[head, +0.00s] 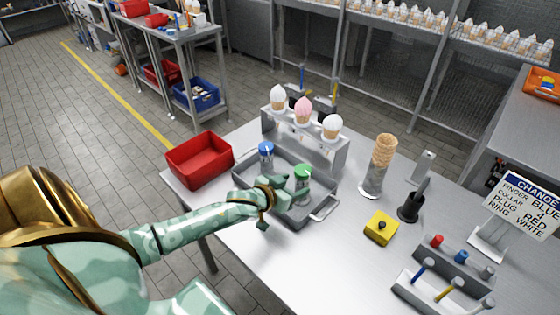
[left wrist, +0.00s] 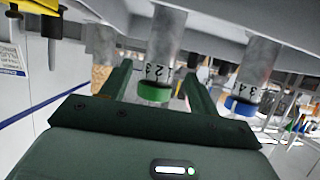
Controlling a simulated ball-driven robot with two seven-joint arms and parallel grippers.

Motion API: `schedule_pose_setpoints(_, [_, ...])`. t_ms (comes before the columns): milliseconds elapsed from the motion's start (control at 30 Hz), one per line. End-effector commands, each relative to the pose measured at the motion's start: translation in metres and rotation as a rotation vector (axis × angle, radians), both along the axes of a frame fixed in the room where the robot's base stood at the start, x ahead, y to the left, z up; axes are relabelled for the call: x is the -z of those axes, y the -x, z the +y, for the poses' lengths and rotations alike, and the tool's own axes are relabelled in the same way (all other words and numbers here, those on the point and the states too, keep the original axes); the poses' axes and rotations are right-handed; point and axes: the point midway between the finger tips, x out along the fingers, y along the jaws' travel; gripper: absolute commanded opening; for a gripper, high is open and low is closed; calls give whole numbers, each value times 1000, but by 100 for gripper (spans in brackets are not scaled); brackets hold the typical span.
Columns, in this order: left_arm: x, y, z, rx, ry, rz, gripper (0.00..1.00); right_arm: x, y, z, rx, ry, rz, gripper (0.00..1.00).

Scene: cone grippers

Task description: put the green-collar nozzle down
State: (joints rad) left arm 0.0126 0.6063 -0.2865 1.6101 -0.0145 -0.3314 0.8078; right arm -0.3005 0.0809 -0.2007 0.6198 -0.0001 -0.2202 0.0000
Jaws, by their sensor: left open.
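The green-collar nozzle (head: 302,173) stands upright in the grey tray (head: 246,183) on the table. My left gripper (head: 286,190) is low over the tray beside it, jaws open. In the left wrist view, which looks upside down, the green collar (left wrist: 155,92) shows between the two spread fingers, with a gap visible on each side. The nozzle's grey body runs up from the collar to a pale surface. A blue-collar nozzle (head: 266,150) stands in the tray's back left; it also shows in the left wrist view (left wrist: 241,106), outside the fingers. My right gripper is out of view.
A rack (head: 340,155) with ice-cream cones stands directly behind the tray. A red bin (head: 198,158) is left of it. A cone stack (head: 383,152), a yellow block (head: 381,228) and a sign (head: 520,205) stand to the right. The table's front is clear.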

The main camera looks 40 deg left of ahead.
Motion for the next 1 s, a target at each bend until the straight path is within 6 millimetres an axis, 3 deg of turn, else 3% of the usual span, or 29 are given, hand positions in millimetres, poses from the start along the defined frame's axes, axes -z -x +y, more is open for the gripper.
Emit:
schedule_pose_setpoints(100, [-14, 28, 2, 0, 1, 2, 61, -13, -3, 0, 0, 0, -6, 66])
schedule_pose_setpoints(300, [-25, 58, 4, -1, -1, 0, 61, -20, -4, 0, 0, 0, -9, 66])
schedule_pose_setpoints(1000, [-27, 65, 5, -1, 0, 0, 61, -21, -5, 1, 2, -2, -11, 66])
